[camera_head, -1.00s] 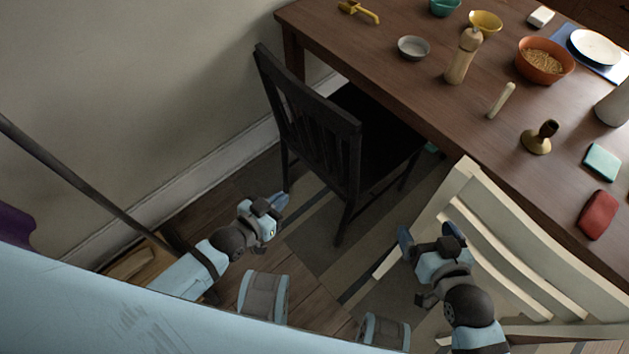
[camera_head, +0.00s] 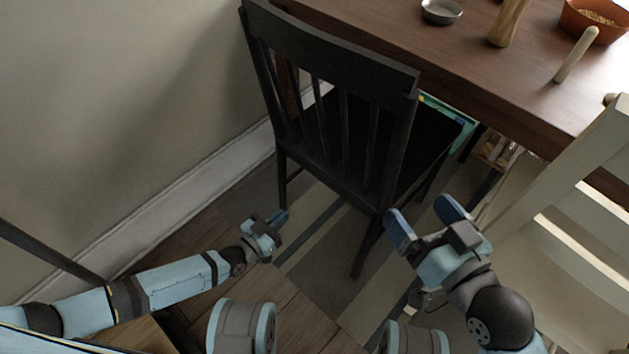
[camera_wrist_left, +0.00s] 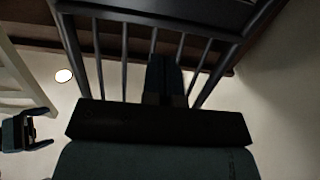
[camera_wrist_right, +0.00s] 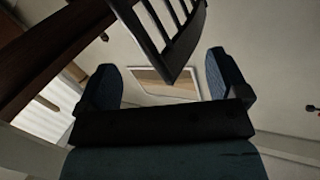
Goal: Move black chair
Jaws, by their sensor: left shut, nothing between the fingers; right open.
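The black chair (camera_head: 335,120) stands upright at the table's left end, its slatted back toward me and its seat partly under the table. My left gripper (camera_head: 280,220) is shut and empty, low in front of the chair's left side and apart from it. The chair's slats (camera_wrist_left: 124,55) fill the upper left wrist view behind the shut fingers (camera_wrist_left: 164,80). My right gripper (camera_head: 425,212) is open and empty, just right of the chair's near right leg in the head view. In the right wrist view the chair back (camera_wrist_right: 160,35) shows above, between the open fingers (camera_wrist_right: 162,80).
The wooden table (camera_head: 480,75) lies behind the chair, with a grey bowl (camera_head: 441,11) and an orange bowl (camera_head: 597,18) on it. A cream chair (camera_head: 570,220) stands close on the right. A wall with a white baseboard (camera_head: 180,215) bounds the left.

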